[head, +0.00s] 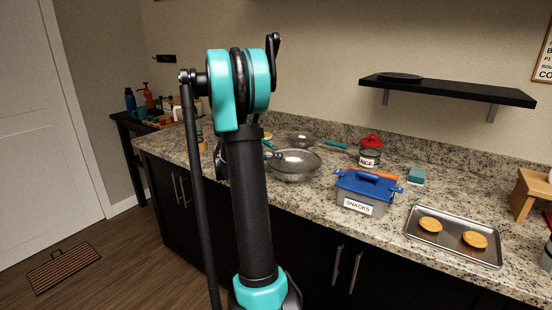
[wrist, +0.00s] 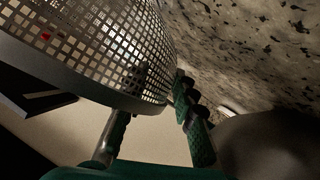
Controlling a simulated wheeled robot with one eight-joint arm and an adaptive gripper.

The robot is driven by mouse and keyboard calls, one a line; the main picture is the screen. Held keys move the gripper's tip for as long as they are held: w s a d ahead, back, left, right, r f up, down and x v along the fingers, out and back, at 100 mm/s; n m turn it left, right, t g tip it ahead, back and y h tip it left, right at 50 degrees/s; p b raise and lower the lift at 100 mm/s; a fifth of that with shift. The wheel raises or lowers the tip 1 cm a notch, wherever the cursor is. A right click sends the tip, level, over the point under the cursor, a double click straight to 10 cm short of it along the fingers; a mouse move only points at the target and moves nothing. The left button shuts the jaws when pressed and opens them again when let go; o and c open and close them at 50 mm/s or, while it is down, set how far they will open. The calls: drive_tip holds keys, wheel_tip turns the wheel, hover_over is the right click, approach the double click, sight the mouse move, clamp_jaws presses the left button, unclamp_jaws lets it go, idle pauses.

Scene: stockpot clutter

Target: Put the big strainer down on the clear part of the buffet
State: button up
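The big strainer (wrist: 90,45) is a silver perforated metal bowl with a solid rim, filling the upper left of the wrist view. My gripper (wrist: 158,88) has its green-padded fingers on either side of the strainer's wall at the rim; one shows through the holes, and they look closed on it. In the head view a shiny round bowl that looks like the strainer (head: 293,166) is just right of my arm, over the granite-topped counter (head: 395,205). I cannot tell whether the strainer touches the granite.
A pan (head: 300,138) with a teal handle lies behind. A dark side table (head: 125,140) with bottles is far left; a shelf (head: 450,90) hangs above.

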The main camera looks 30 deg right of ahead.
drive_tip(key=shift+o, duration=0.6)
drive_tip(key=shift+r, duration=0.2)
drive_tip(key=v, duration=1.2)
drive_tip(key=shift+a+f, duration=0.1)
